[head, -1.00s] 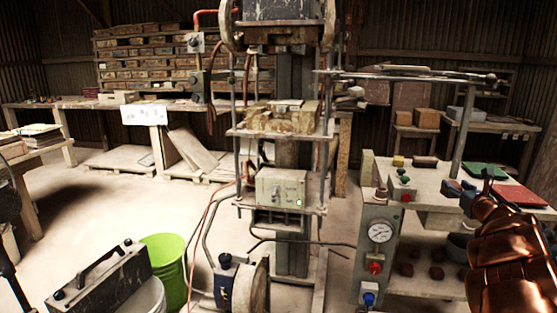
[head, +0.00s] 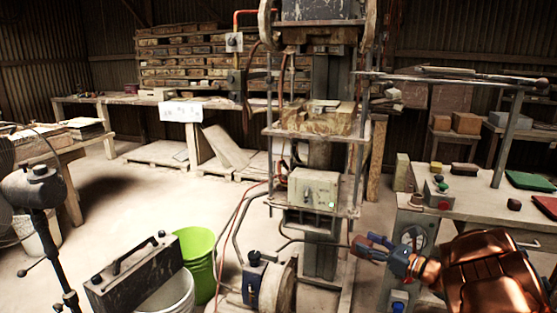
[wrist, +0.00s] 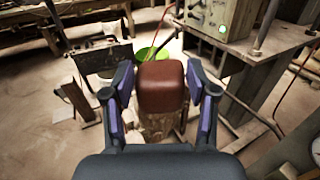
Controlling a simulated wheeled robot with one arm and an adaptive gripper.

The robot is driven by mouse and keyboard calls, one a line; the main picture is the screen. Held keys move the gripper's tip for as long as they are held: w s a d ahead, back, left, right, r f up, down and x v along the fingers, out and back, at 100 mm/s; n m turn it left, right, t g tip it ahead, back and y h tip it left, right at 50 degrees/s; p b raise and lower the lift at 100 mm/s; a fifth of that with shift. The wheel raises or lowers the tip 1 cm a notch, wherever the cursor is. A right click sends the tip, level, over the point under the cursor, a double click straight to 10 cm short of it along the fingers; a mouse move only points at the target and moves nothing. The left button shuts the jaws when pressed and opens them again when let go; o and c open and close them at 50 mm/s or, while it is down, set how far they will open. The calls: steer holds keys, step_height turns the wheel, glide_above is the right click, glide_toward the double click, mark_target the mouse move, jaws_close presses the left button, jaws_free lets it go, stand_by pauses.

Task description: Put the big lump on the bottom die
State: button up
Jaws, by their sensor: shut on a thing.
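My gripper (head: 370,246) is in front of the press's right side in the head view, shut on a smooth reddish-brown lump. In the wrist view the lump (wrist: 162,87) sits between the two purple-padded fingers of my gripper (wrist: 162,95). The bottom die (head: 322,121) appears to be the worn, tan block on the press's middle plate. It is above and left of my gripper in the head view, and nothing brown like the lump shows on it.
A side table (head: 470,204) at right bears a small dark lump (head: 514,204), a button box (head: 438,194) and coloured mats. A green bucket (head: 197,262) and a dark case (head: 134,274) stand at lower left. Open floor lies left of the press.

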mark_target(348, 252)
steer(key=s+a+n+g+y+p, duration=0.1)
steer(key=s+a+n+g+y, duration=0.1)
steer(key=s+a, duration=0.35)
step_height(348, 252, up, 8)
steer(key=w+a+p, duration=0.1)
steer(key=p, duration=1.4)
steer(key=shift+w+a+f, duration=0.15)
steer(key=shift+w+a, duration=0.1)
steer(key=shift+w, duration=0.05)
